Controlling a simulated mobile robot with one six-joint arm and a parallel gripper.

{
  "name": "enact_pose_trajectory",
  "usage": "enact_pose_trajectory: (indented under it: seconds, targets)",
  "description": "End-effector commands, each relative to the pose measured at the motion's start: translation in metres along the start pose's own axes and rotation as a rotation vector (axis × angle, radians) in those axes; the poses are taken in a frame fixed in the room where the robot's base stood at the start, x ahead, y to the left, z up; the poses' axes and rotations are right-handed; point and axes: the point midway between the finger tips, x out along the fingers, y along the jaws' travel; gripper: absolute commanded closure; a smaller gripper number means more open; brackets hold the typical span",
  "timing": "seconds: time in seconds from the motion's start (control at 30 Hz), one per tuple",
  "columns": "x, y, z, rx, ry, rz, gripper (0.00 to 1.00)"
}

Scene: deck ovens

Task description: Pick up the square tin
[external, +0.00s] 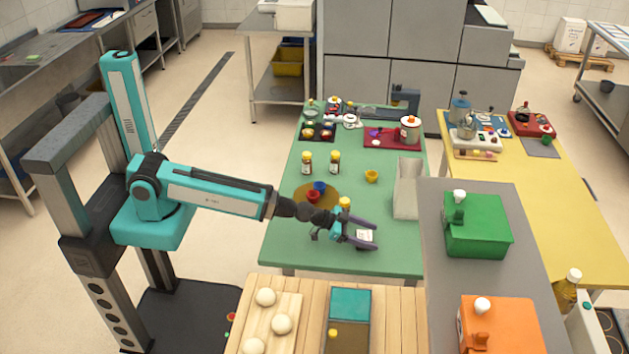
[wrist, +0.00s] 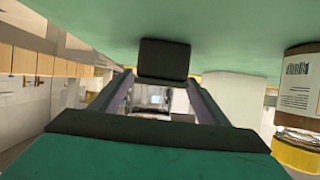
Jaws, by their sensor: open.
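A small square item with a pale, marked top (external: 364,235) sits on the green table near its front edge and looks like the square tin. In the wrist view, which is upside down, a dark block with rounded corners (wrist: 164,60) stands on the table, seemingly the same tin. My gripper (external: 371,237) is open, low over the table, with its fingers on either side of the tin. In the wrist view the fingers (wrist: 160,82) flank the block near their tips. I cannot tell whether either finger touches it.
A yellow-lidded jar (external: 345,203) stands close beside my gripper and shows large in the wrist view (wrist: 300,85). A brown round board (external: 330,190) holds red and blue cups. A pale box (external: 407,190) stands at the table's right edge. A wooden counter (external: 395,310) lies in front.

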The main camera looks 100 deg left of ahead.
Motion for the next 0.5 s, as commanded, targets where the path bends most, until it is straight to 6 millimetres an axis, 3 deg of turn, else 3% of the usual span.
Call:
enact_pose_trajectory:
  seconds: [0.1, 0.5]
  targets:
    - [-0.0034, 0.0013, 0.0100, -0.025, 0.021, -0.011, 0.31]
    - [-0.0022, 0.0007, 0.0070, -0.022, 0.018, -0.010, 0.31]
